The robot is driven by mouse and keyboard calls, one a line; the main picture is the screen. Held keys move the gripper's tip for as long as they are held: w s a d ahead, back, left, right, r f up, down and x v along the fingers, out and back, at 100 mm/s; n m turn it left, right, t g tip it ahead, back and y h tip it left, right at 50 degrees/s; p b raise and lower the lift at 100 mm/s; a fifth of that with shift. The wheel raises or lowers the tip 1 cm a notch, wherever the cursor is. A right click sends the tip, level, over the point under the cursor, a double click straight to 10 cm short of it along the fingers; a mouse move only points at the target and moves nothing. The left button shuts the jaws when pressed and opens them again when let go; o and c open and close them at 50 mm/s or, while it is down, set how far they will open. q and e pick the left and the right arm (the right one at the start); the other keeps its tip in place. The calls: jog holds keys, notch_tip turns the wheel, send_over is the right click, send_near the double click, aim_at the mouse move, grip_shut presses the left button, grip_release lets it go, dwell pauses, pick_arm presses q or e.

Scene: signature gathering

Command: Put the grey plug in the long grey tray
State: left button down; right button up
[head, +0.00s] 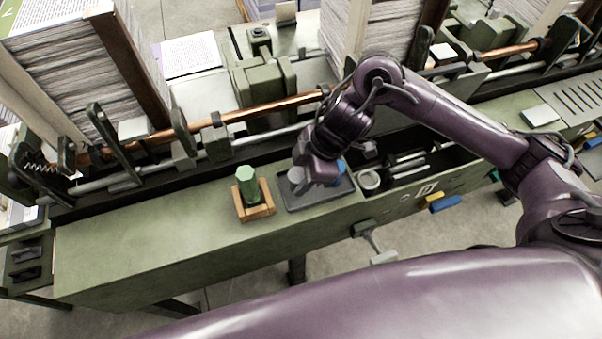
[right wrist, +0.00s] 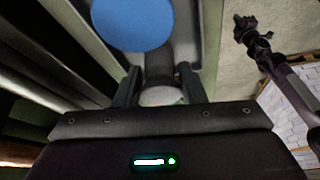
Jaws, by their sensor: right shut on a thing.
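The long grey tray (head: 325,198) lies on the green machine top, with its wall also in the right wrist view (right wrist: 208,40). My right gripper (head: 312,182) is low over the tray. It is shut on the grey plug (head: 296,175). The plug shows between the fingers in the right wrist view (right wrist: 163,95). I cannot tell whether the plug touches the tray floor. A blue round piece (head: 341,168) is at the tray's right part, partly behind the gripper; it is large in the right wrist view (right wrist: 132,22).
A green plug (head: 246,181) stands in a wooden holder (head: 254,212) left of the tray. A pale round container (head: 369,181) is right of it. Copper rods (head: 270,108) and paper stacks (head: 70,75) stand behind. The green surface (head: 150,235) at left is clear.

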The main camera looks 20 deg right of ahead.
jog(key=o, duration=1)
jog(key=shift+d+r, duration=0.15)
jog(key=shift+r, duration=0.25)
jog(key=p+v, duration=0.1)
jog(key=v, duration=1)
jog(key=shift+r, duration=0.2)
